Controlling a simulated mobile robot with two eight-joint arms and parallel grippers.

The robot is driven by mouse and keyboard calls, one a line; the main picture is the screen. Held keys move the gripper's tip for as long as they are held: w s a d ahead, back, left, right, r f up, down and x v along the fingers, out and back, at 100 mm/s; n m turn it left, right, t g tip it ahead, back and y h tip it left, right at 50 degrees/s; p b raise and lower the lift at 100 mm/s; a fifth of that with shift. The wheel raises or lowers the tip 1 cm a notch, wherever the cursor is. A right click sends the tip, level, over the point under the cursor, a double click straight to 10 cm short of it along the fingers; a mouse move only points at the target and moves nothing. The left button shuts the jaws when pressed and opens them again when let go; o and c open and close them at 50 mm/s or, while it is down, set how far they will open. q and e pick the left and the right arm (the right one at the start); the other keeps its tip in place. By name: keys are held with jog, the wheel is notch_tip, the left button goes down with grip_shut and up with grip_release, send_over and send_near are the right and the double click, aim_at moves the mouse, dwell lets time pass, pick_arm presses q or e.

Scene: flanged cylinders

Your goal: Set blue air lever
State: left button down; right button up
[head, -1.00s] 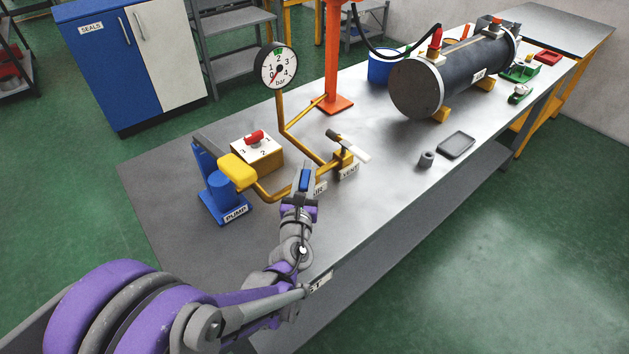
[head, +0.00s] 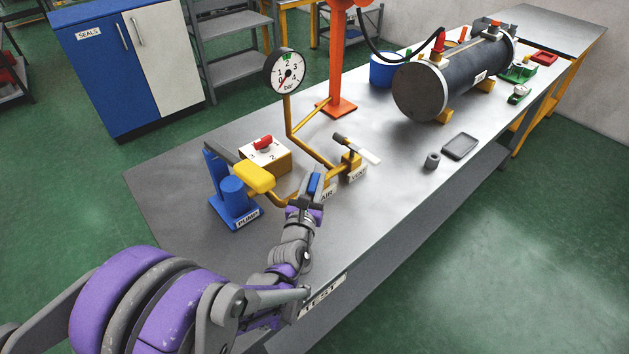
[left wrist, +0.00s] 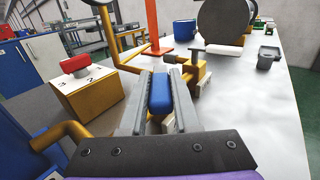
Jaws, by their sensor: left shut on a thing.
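The blue air lever (head: 314,184) stands on the yellow pipework beside the AIR label (head: 327,193). My left gripper (head: 311,193) is shut on it. In the left wrist view the blue lever (left wrist: 160,93) sits between the two grey fingers of my left gripper (left wrist: 158,100). The lever's lower part is hidden by the gripper. The pressure gauge (head: 287,73) stands on a yellow pipe behind, its red needle toward the low end of the dial. My right gripper is not in view.
The vent lever (head: 358,149) with a pale handle is just right of my gripper. A box with a red knob (head: 264,146) and the blue pump (head: 234,196) with a yellow handle (head: 254,177) lie to the left. A dark cylinder (head: 450,80) lies farther back. The bench front right is clear.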

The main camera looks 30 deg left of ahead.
pick_arm(q)
jog(key=c, duration=0.6)
grip_release()
jog(key=shift+c, duration=0.2)
jog(key=v, duration=1)
jog(key=shift+s, duration=0.35)
jog(key=shift+d, duration=0.15)
jog(key=shift+c, duration=0.3)
